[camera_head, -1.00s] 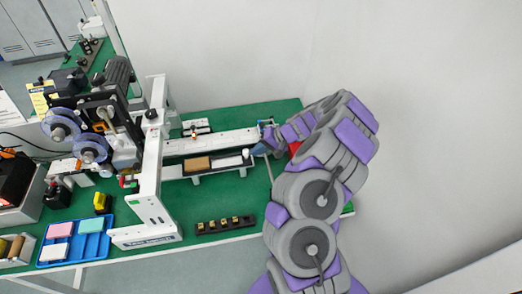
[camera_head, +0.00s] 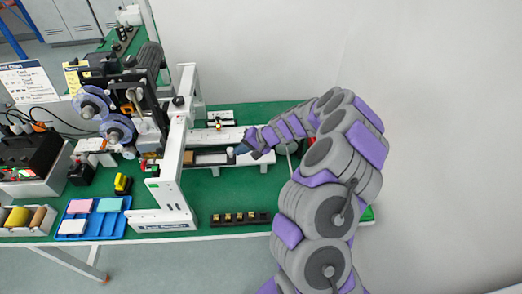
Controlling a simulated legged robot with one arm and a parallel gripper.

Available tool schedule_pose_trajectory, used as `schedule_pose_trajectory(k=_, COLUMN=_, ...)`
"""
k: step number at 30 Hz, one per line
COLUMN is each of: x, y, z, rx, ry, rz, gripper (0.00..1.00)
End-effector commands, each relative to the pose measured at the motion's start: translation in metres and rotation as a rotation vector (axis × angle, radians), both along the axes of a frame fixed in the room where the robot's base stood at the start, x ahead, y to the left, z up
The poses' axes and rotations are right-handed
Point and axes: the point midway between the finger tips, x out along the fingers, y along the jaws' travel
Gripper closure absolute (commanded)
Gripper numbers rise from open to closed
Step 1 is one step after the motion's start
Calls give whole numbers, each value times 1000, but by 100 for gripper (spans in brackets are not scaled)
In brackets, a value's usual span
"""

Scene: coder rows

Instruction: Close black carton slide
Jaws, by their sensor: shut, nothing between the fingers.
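The black carton slide (camera_head: 211,159) is a dark tray along the front of the white rail of the coder machine (camera_head: 184,130). A brown carton (camera_head: 188,158) lies at its left end, partly hidden behind the machine's white upright frame. A pale knob (camera_head: 230,152) stands at the slide's right end. My gripper (camera_head: 238,149) is shut and empty, with its tip at the right side of the knob. It seems to touch the knob, but the contact is too small to tell.
A black block with several brass pieces (camera_head: 240,218) lies near the green table's front edge. A blue tray (camera_head: 130,203) with coloured blocks and a yellow-black item (camera_head: 122,184) are at left. Bare green table lies between the rail and the black block.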

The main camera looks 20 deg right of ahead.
Motion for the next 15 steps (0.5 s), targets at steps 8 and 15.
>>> schedule_pose_trajectory(k=8, x=15, y=55, z=-2, rx=2, ry=1, rz=4, gripper=100)
schedule_pose_trajectory(k=15, x=21, y=77, z=-1, rx=2, ry=2, rz=2, gripper=100)
